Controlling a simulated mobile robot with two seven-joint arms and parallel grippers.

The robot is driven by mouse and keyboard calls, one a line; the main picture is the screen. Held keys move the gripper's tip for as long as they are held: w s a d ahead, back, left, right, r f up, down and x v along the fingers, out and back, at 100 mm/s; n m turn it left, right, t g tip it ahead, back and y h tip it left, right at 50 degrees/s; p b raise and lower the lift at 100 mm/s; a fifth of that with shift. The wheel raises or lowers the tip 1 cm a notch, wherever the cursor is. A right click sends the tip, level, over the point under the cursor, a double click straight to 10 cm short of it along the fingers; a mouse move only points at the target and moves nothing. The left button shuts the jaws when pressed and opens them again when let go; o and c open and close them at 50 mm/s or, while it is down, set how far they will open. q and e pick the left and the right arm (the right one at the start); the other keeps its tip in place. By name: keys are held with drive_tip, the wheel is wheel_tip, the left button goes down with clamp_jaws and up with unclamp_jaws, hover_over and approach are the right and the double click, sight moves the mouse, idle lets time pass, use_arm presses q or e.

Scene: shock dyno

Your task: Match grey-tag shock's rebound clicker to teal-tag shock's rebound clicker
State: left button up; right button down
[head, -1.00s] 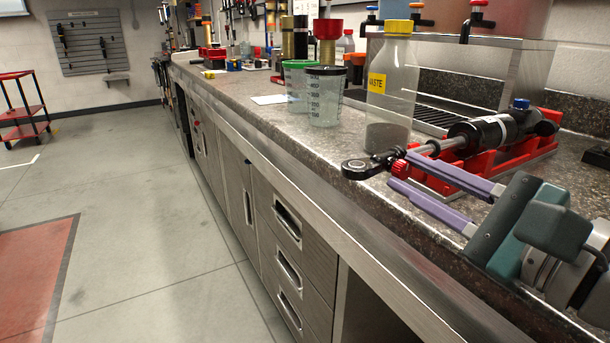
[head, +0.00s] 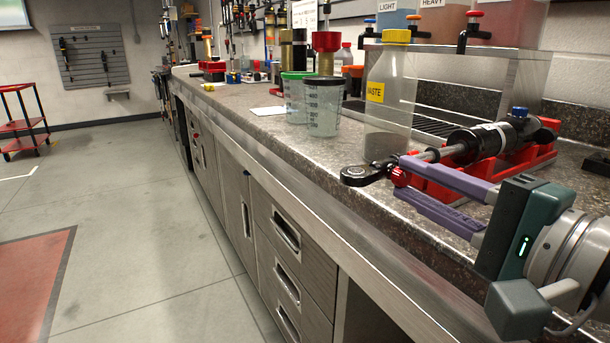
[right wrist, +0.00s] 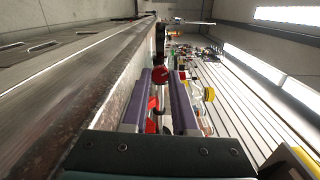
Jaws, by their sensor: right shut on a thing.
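A black shock (head: 485,140) with a blue cap lies in a red cradle (head: 530,158) on the bench. Its shaft points left and ends in a black eyelet (head: 358,175). A red rebound clicker knob (head: 401,178) sits beside the eyelet. My right gripper (head: 399,176), with purple fingers, is shut on this knob, which also shows between the fingertips in the right wrist view (right wrist: 160,74). I cannot make out a grey or teal tag on this shock. No second shock can be made out clearly. My left gripper is not in view.
A waste bottle (head: 388,100) with a yellow cap stands just behind the shaft. Two measuring cups, one a black-rimmed cup (head: 323,108), stand to its left. Dispensing tanks (head: 445,22) with taps are above.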

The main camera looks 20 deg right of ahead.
idle(0.4)
drive_tip(key=c, duration=0.7)
unclamp_jaws()
drive_tip(key=shift+s, duration=0.15)
drive_tip(key=s+b, duration=0.1)
drive_tip(key=s, duration=0.2)
drive_tip(key=s+b, duration=0.2)
drive_tip(key=s, duration=0.1)
drive_tip(key=s+d+b, duration=0.1)
drive_tip(key=s+b, duration=0.1)
drive_tip(key=s, duration=0.1)
drive_tip(key=shift+s+r, duration=0.1)
drive_tip(key=shift+s, duration=0.2)
